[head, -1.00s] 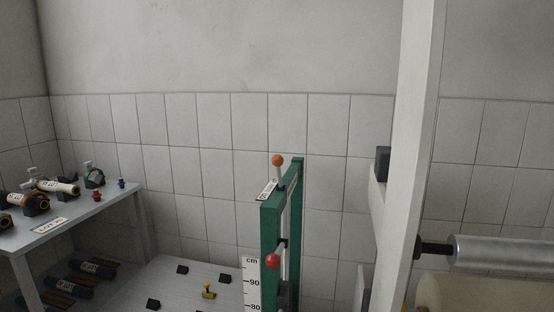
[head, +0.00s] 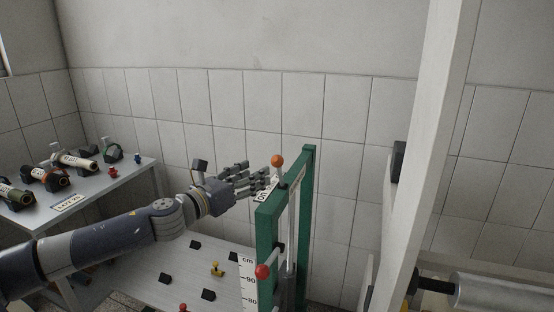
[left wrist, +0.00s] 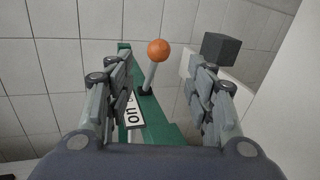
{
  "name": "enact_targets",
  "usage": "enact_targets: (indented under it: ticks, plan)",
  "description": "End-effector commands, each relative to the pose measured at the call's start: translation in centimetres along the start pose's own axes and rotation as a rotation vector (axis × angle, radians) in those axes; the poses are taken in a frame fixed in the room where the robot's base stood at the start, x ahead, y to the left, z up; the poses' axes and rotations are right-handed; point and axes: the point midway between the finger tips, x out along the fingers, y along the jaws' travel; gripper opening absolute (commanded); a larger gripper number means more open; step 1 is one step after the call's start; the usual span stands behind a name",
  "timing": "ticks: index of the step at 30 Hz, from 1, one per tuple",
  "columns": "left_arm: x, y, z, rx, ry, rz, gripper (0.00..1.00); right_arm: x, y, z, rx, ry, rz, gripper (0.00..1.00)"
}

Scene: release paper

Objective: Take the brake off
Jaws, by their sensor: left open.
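A lever with an orange ball knob (head: 277,160) stands on top of a green frame (head: 308,165). In the left wrist view the orange knob (left wrist: 158,50) and its grey stem show between my fingers, a little beyond them. A white label (left wrist: 134,107) with partly hidden lettering lies on the green top beside the lever. My left gripper (head: 262,178) is open beside the lever, just left of it in the head view. In the left wrist view the open fingers (left wrist: 165,88) stand on both sides of the lever. My right gripper is not in view.
A shelf (head: 98,187) with labelled rolls stands at the left. A pale post (head: 435,150) and a metal roller (head: 500,290) stand at the right.

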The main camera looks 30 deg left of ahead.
Motion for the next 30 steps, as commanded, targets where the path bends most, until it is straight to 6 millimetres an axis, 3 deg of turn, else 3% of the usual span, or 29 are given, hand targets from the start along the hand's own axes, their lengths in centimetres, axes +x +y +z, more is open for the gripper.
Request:
enact_targets:
  ticks: [4, 8, 19, 30]
  plan:
    - [0.5, 0.2, 0.1, -0.005, -0.003, 0.003, 0.5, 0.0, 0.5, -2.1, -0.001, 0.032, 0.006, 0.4]
    - [1.1, 0.2, 0.1, -0.007, -0.004, 0.003, 0.5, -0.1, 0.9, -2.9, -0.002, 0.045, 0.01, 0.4]
    - [2.6, 0.2, 0.1, -0.004, -0.003, 0.003, 0.5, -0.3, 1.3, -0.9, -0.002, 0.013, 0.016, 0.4]
    - [4.9, 0.3, 0.4, -0.008, -0.003, 0.006, 0.5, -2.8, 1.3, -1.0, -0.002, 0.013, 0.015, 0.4]
